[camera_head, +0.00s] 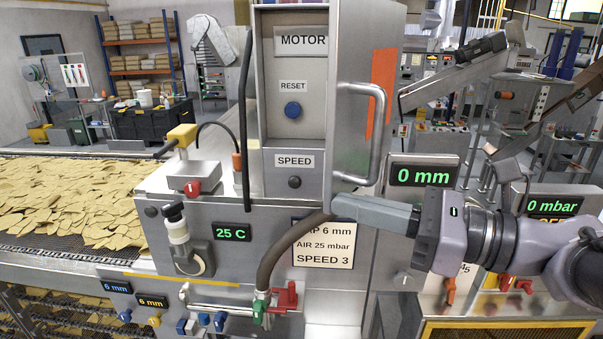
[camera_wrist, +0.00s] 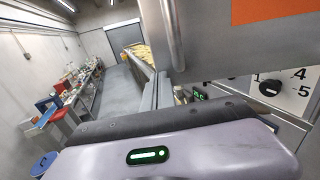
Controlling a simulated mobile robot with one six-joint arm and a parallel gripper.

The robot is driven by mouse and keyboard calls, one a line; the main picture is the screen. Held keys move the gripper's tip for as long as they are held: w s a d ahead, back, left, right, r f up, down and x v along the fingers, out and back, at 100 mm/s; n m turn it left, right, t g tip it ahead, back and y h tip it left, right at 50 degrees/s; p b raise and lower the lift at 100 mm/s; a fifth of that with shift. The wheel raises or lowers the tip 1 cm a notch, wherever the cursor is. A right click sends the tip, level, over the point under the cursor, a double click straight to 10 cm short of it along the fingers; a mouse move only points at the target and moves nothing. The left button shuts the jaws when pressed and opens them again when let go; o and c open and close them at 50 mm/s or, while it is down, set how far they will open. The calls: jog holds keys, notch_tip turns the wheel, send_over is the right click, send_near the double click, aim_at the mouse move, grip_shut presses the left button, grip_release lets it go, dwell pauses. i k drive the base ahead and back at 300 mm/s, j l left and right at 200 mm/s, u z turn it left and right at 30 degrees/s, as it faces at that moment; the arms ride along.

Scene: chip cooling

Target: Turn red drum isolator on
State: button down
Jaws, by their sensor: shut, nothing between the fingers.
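A red rotary knob (camera_head: 193,188) with a white mark sits on the front of a small grey box left of the motor cabinet; it looks like the isolator, though no label on it is readable. My gripper (camera_head: 338,206) is shut and empty. It comes in from the right, just below the cabinet door's metal handle (camera_head: 378,140), well to the right of the red knob. Whether its tip touches the cabinet cannot be told. In the wrist view the fingers (camera_wrist: 157,90) point away beside the door, and the red knob is not visible.
The motor cabinet (camera_head: 294,110) has its door open toward the right. A hose (camera_head: 285,250) and a red valve handle (camera_head: 287,297) are below my gripper. A yellow-topped box (camera_head: 181,137) stands behind the knob. Chips (camera_head: 70,195) cover the conveyor at left.

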aim_at(506, 280)
jog(key=i+j+z, duration=0.15)
jog(key=j+z, duration=0.25)
jog(key=j, duration=0.2)
jog(key=i+j+z, duration=0.1)
jog(key=j+z, duration=0.35)
jog(key=j, duration=0.15)
jog(key=j+z, duration=0.4)
jog(key=j, duration=0.25)
jog(key=i+j+z, duration=0.15)
jog(key=j, duration=0.15)
jog(key=j+z, duration=0.15)
jog(key=j, duration=0.2)
jog(key=k+l, duration=0.1)
jog(key=k, duration=0.05)
